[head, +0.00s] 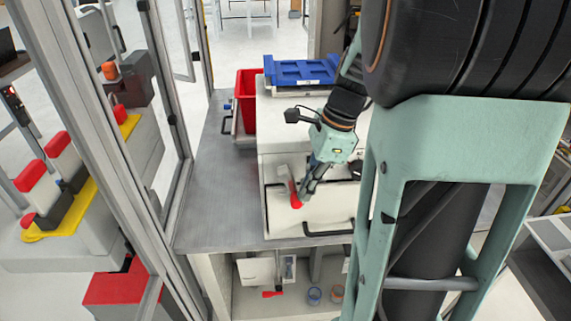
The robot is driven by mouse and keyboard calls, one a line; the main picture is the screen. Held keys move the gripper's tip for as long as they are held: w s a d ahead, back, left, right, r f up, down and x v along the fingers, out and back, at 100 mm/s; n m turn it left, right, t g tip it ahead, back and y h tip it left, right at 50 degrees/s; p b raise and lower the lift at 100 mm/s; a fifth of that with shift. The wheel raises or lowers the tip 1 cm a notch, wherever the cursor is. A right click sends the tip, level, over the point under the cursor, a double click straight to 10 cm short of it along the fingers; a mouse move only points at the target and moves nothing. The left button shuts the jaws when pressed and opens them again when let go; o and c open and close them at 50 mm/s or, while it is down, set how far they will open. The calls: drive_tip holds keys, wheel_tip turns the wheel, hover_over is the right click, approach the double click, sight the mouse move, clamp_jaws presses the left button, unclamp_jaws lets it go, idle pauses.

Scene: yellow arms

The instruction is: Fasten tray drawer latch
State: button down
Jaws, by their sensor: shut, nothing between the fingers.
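The tray drawer is in a white cabinet (278,128) on the grey bench. Its white front (283,217) has a black bar handle (328,231) low down. A latch with a red grip (295,197) is on the front's upper left part. My gripper (303,198) is shut and points down just right of the red grip, touching it or very close. The fingers and my wrist hide part of the front behind them. I cannot tell from this view whether the latch is hooked.
A metal frame post (100,130) rises at left. The bench is clear left of the cabinet. My arm covers the right side.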

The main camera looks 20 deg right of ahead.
drive_tip(key=shift+w+a+f+t+y, duration=0.25)
drive_tip(key=shift+a+f+y, duration=0.3)
drive_tip(key=shift+y, duration=0.45)
